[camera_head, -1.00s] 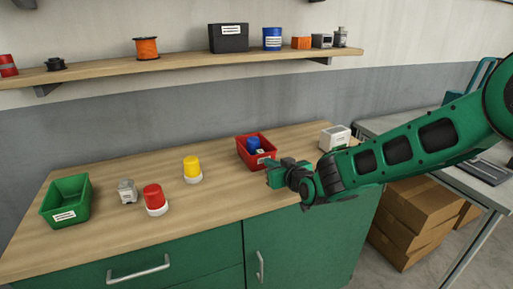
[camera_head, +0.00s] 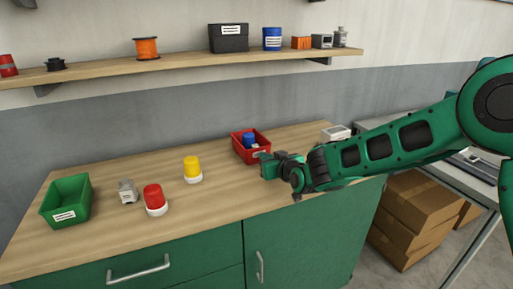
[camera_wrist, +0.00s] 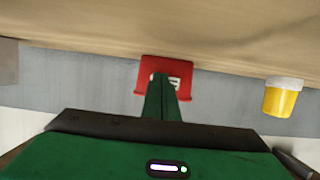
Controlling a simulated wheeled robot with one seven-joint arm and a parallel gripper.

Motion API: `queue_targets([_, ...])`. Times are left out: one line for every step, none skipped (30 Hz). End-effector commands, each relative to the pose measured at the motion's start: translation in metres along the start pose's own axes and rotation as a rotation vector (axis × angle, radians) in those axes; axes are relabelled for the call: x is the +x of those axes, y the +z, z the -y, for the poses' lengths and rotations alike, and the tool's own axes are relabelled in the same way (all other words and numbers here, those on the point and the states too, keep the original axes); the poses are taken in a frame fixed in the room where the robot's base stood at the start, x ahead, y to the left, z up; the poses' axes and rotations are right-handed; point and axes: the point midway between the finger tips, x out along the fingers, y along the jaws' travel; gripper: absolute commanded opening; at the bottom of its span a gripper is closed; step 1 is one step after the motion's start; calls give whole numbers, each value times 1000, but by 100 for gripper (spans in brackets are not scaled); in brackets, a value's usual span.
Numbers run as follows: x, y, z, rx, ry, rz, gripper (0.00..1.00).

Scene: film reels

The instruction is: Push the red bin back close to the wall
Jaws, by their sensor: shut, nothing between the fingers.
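The red bin (camera_head: 246,155) stands upright on the wooden worktop with a blue item (camera_head: 249,140) inside. In the wrist view the red bin (camera_wrist: 147,68) is straight beyond my fingers, and they hide part of its labelled face. My gripper (camera_head: 263,163) is shut and empty, low over the worktop at the bin's front right. Its green fingers also show in the wrist view (camera_wrist: 164,80). The fingertips look to be at the bin's front, but contact is hard to tell. The grey wall (camera_head: 180,119) is behind the bin, with a strip of worktop between.
A yellow beacon (camera_head: 192,166), a red beacon (camera_head: 154,197), a small grey item (camera_head: 127,191) and a green bin (camera_head: 68,203) stand to the left. A white box (camera_head: 336,132) is behind my arm. A loaded shelf (camera_head: 190,63) hangs above. Worktop behind the bin is clear.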

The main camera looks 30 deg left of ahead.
Motion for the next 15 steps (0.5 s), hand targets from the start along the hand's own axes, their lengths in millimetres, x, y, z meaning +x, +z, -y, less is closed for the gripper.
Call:
queue_targets([2,0,0,0,0,0,0])
queue_targets([4,-1,0,0,0,0,0])
queue_targets([5,-2,0,0,0,-1,0])
queue_targets([6,-2,0,0,0,-1,0])
queue_targets([8,-2,0,0,0,-1,0])
queue_targets([9,-3,0,0,0,-1,0])
queue_targets([10,-3,0,0,0,-1,0])
queue_targets([12,-3,0,0,0,0,0])
queue_targets([13,-4,0,0,0,0,0])
queue_targets([15,-4,0,0,0,-1,0])
queue_targets([16,-5,0,0,0,-1,0])
queue_targets([18,-5,0,0,0,0,0])
queue_targets([19,-6,0,-1,0,0,0])
queue_targets([20,-6,1,-1,0,0,0])
queue_targets([22,-6,0,-1,0,0,0])
